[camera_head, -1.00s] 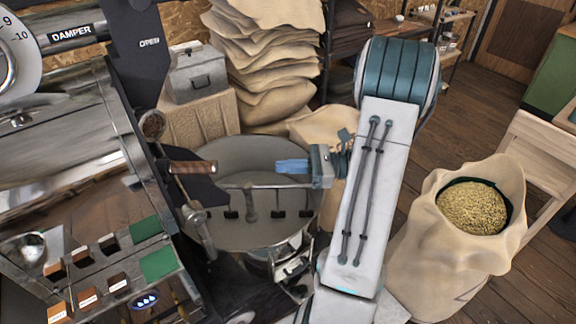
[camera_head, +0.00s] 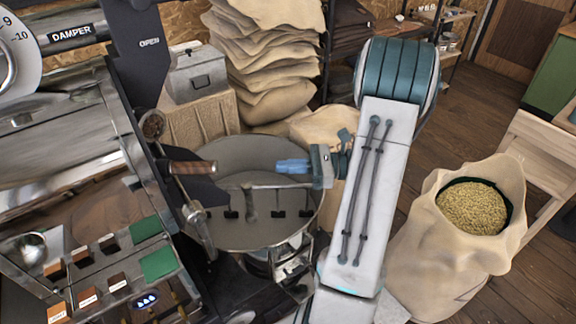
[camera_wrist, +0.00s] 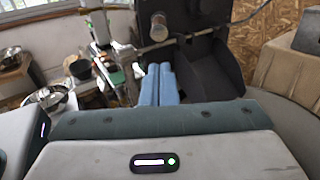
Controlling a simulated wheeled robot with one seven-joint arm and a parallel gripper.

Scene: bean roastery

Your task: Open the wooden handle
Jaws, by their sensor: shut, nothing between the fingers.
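The wooden handle (camera_head: 192,167) sticks out to the right from the front of the roasting machine, above the left rim of the round cooling pan. My gripper (camera_head: 278,167) is shut and empty, its blue fingers pointing left towards the handle over the pan. A clear gap lies between the fingertips and the handle.
The round cooling pan (camera_head: 235,232) with stirring arms lies below my gripper. A sampling tray panel with green squares (camera_head: 158,263) is at the lower left. A sack of beans (camera_head: 425,240) stands at the right. Stacked sacks (camera_head: 262,60) and a metal box (camera_head: 195,73) are behind.

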